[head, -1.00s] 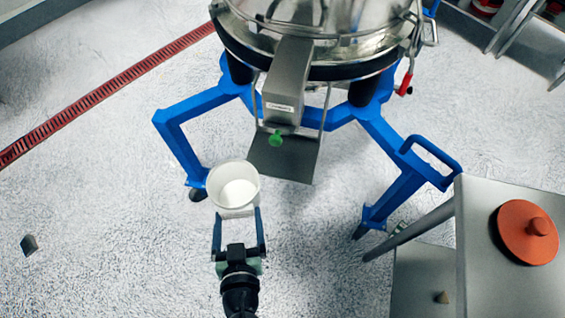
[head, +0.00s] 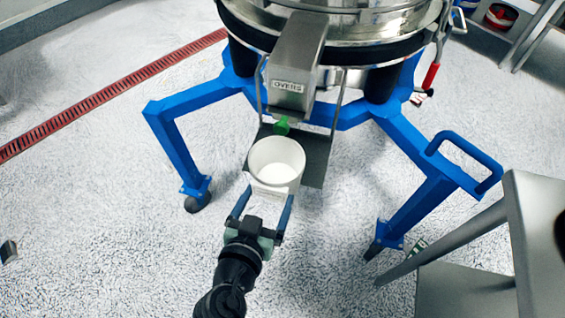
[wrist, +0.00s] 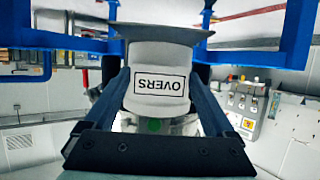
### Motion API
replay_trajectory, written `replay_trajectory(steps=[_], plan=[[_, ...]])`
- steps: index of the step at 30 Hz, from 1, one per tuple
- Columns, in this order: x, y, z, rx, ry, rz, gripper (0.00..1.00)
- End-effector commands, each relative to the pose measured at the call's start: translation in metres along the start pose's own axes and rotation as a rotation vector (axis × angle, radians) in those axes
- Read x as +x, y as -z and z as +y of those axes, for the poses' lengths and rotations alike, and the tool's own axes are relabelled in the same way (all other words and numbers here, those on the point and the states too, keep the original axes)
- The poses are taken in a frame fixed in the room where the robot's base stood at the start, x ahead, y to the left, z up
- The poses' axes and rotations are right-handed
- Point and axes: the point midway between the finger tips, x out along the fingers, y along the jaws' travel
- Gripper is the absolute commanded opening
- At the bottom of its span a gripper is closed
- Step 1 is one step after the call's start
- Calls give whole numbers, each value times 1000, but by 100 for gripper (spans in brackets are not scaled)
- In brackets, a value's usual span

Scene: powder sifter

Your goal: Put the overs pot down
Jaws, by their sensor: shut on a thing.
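The overs pot (head: 276,163) is a white open-topped pot, seen from above in the head view. My gripper (head: 268,197) is shut on it from the near side and holds it upright. The pot overlaps the near edge of the dark grey shelf (head: 314,164) under the spout marked OVERS (head: 297,65). I cannot tell whether it touches the shelf. In the wrist view the pot's OVERS label (wrist: 161,83) appears upside down between my fingers, and the shelf's edge crosses above it.
The sifter's blue frame (head: 190,105) has legs left and right of the shelf. A steel table (head: 535,230) stands at the right. A red floor drain (head: 110,95) runs at the left. The floor on the left is mostly clear.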

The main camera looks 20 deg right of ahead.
Motion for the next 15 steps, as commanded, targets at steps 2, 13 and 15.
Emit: replay_trajectory(steps=[2,13,15], plan=[[22,11,0,4,-3,5,17],[83,34,0,1,-1,1,17],[88,36,0,0,-1,1,17]])
